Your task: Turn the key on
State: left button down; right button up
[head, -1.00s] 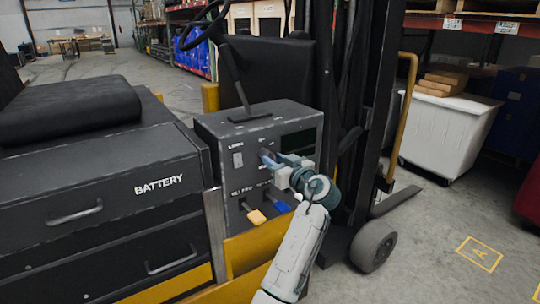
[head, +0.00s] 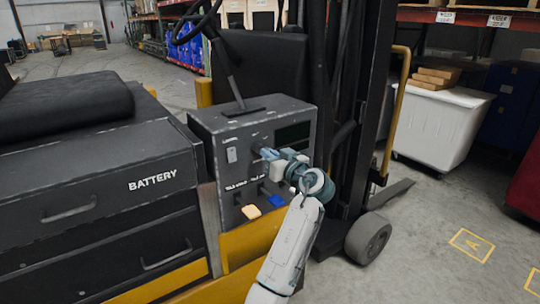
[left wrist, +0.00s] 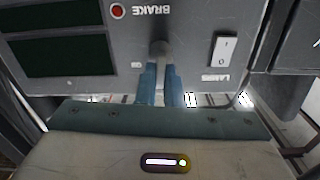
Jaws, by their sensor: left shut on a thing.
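The key (left wrist: 160,48) shows in the left wrist view as a small grey knob-like piece on the grey control panel (left wrist: 195,15). My left gripper (left wrist: 160,92) has its two blue fingers shut on the key, one finger on each side. In the head view my left gripper (head: 266,153) reaches the face of the control box (head: 230,120) below the steering column. The fingers hide most of the key there, and its turn angle is hard to read. My right gripper is in neither view.
A white lamp switch (left wrist: 226,50) and a red brake light (left wrist: 117,11) flank the key. The black mast (head: 350,110) stands close on the right. A white bin (head: 440,125) stands beyond.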

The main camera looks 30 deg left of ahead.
pick_arm(q)
jog(key=shift+w+m+p, duration=0.15)
jog(key=shift+m+p, duration=1.85)
jog(key=shift+m, duration=3.3)
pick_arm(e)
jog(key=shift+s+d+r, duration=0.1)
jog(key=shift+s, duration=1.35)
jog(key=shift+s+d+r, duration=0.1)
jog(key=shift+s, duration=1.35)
pick_arm(q)
jog(key=shift+f, duration=0.1)
jog(key=c, duration=1.6)
grip_release()
jog(key=shift+o, duration=0.2)
